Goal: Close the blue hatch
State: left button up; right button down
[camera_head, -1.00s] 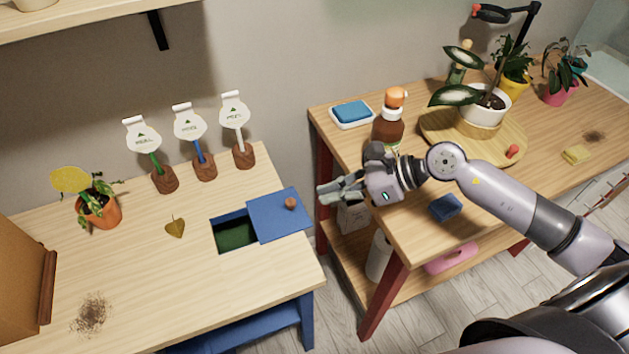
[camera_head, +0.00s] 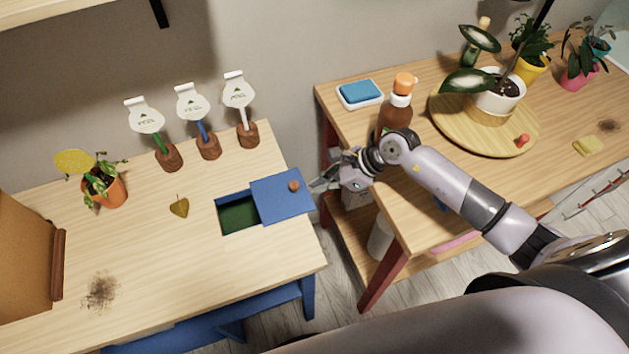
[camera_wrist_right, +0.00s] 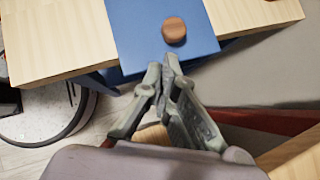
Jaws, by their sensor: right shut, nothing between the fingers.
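The blue hatch (camera_head: 281,197) is a flat sliding panel with a round brown knob (camera_head: 294,186), at the right edge of the left table. It stands partly open, with a dark green-floored opening (camera_head: 238,214) showing to its left. My right gripper (camera_head: 318,185) is shut and empty, just right of the hatch's right edge in the head view. In the right wrist view the fingertips (camera_wrist_right: 166,68) point at the edge of the hatch (camera_wrist_right: 145,35), with the knob (camera_wrist_right: 174,29) just beyond them. I cannot tell if they touch it. My left gripper is not in view.
The right table (camera_head: 415,225) lies under my right arm, with a brown bottle (camera_head: 395,113) close to the wrist. A gap separates the two tables. Several plant labels on wooden stands (camera_head: 208,147), a dry leaf (camera_head: 180,207) and spilled soil (camera_head: 101,291) are on the left table.

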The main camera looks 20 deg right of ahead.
aim_at(269, 209)
jog(key=shift+w+a, duration=0.2)
jog(key=shift+a, duration=0.3)
jog(key=shift+w+a+f, duration=0.1)
jog(key=shift+w+a, duration=0.05)
jog(key=shift+a+f, duration=0.1)
jog(key=a, duration=1.1)
jog(key=shift+s+a, duration=0.2)
jog(key=shift+a, duration=0.2)
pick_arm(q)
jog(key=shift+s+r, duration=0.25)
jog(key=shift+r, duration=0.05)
